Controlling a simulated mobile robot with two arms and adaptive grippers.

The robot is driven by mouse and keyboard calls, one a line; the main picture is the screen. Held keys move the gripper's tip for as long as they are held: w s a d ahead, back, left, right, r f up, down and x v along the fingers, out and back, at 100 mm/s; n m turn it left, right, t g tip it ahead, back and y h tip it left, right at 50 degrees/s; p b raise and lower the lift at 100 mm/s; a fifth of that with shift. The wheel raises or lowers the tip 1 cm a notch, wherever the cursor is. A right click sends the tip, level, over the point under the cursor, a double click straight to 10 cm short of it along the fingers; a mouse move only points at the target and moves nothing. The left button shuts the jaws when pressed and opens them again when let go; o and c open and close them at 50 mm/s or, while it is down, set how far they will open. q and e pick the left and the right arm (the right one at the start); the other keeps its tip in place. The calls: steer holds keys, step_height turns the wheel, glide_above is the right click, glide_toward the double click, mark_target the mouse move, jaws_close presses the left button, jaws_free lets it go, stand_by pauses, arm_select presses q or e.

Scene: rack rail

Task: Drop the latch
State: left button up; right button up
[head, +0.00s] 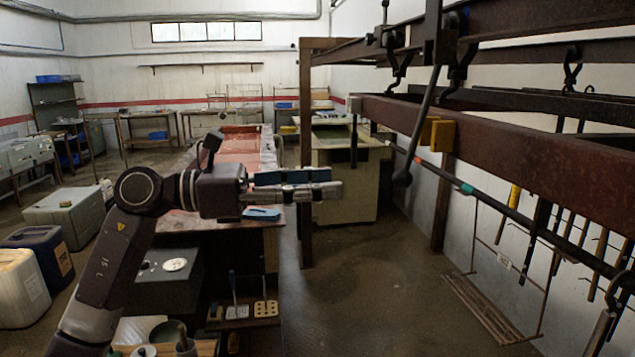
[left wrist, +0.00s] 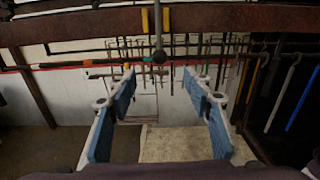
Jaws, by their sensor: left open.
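A dark lever (head: 425,110) with a round knob at its lower end hangs steeply from the upper rack rail; I take it for the latch. It passes in front of the rust-brown beam (head: 500,140), beside a pair of yellow blocks (head: 437,134). In the left wrist view the lever (left wrist: 158,35) hangs upright between the yellow blocks, its knob between and beyond my fingertips. My left gripper (head: 335,189) is open and empty, left of the knob and apart from it. Its blue-padded fingers (left wrist: 158,78) spread wide. My right gripper is not in view.
A long dark rod (head: 510,212) with coloured bands runs below the beam. Hooks and tools hang at right, with a wire rack (head: 490,305) beneath. A rusty post (head: 306,160) stands behind my left gripper. A workbench (head: 235,150) stands at left.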

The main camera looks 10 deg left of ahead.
mark_target(393, 179)
arm_select(q)
steer(key=p+x, duration=0.3)
steer(key=x, duration=0.5)
steer(key=shift+r, duration=0.15)
steer(key=x, duration=0.4)
steer(key=shift+w+d, duration=0.1)
steer(key=shift+d, duration=0.15)
steer(key=shift+w+d, duration=0.2)
steer(key=shift+d, duration=0.45)
steer(key=c, duration=1)
